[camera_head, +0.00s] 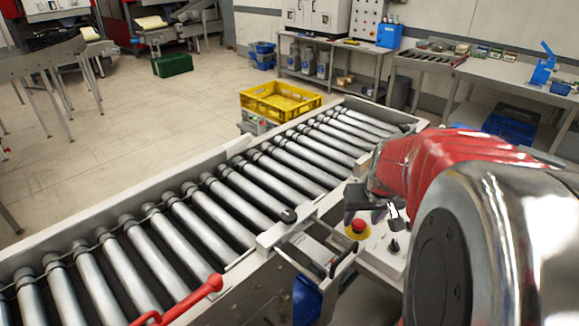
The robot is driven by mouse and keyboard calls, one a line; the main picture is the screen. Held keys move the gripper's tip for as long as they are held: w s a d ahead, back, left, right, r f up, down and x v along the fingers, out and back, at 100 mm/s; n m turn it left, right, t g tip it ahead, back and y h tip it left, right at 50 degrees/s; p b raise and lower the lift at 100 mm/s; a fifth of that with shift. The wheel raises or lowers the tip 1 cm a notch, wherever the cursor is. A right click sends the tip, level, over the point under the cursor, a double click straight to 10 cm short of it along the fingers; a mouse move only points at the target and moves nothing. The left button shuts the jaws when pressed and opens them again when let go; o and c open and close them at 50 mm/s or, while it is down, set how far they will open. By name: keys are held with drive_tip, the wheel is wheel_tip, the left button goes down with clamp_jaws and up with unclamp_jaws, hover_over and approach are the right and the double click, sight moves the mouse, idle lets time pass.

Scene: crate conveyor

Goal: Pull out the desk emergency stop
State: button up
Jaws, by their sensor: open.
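The emergency stop (357,229) is a red mushroom button on a yellow base. It sits on a small light-coloured control desk (377,262) at the near right side of the roller conveyor, with a dark knob (394,246) to its right. My gripper (365,210) is at the end of my red-sleeved arm, just above and behind the button in the picture. Its dark jaws are open, with nothing seen between them. I cannot tell whether a finger touches the button. My arm hides the right part of the desk area.
The roller conveyor (225,204) runs from lower left to upper centre. A red lever (180,302) and a metal bracket with a black knob (288,215) stand on its near edge. A yellow crate (280,100) is beyond it. Open floor (110,150) lies to the left.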

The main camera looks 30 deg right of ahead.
drive_tip(key=shift+w+f, duration=0.25)
drive_tip(key=shift+f, duration=0.3)
drive_tip(key=shift+s, duration=0.1)
drive_tip(key=shift+c, duration=0.5)
drive_tip(key=shift+d, duration=0.1)
clamp_jaws()
drive_tip(key=shift+r, duration=0.1)
